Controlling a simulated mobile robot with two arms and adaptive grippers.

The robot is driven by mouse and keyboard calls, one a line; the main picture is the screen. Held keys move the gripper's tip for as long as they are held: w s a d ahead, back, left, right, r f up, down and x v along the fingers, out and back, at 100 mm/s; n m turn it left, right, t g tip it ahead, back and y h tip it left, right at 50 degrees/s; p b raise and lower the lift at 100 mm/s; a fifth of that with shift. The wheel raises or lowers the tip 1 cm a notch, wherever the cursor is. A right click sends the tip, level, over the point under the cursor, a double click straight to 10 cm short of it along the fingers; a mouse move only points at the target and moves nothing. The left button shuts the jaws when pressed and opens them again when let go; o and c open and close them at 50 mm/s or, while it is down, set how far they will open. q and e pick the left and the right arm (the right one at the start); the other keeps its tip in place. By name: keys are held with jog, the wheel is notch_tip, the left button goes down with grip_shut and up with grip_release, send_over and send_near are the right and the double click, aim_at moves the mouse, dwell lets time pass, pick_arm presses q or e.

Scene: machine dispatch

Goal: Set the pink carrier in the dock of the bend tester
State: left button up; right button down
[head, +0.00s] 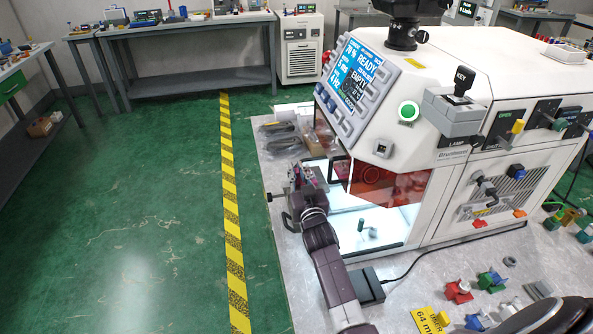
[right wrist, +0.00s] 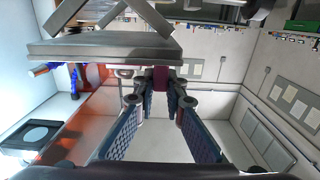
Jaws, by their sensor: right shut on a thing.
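My right gripper (head: 308,188) is at the left front of the white bend tester (head: 480,75), beside its lit, open chamber. In the right wrist view, its fingers (right wrist: 160,100) are shut on a dark pink piece of the pink carrier (right wrist: 160,77). Little of the carrier shows in the head view, where the gripper hides most of it. I cannot clearly make out the dock.
An orange see-through panel (head: 390,187) borders the chamber. A black box (head: 367,285) with a cable lies in front. Several coloured parts, including a red one (head: 458,291), lie at the front right. Bagged items (head: 280,135) lie behind the gripper. The green floor (head: 120,210) is clear.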

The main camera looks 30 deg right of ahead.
jog(key=c, duration=2)
grip_release()
jog(key=shift+f, duration=0.1)
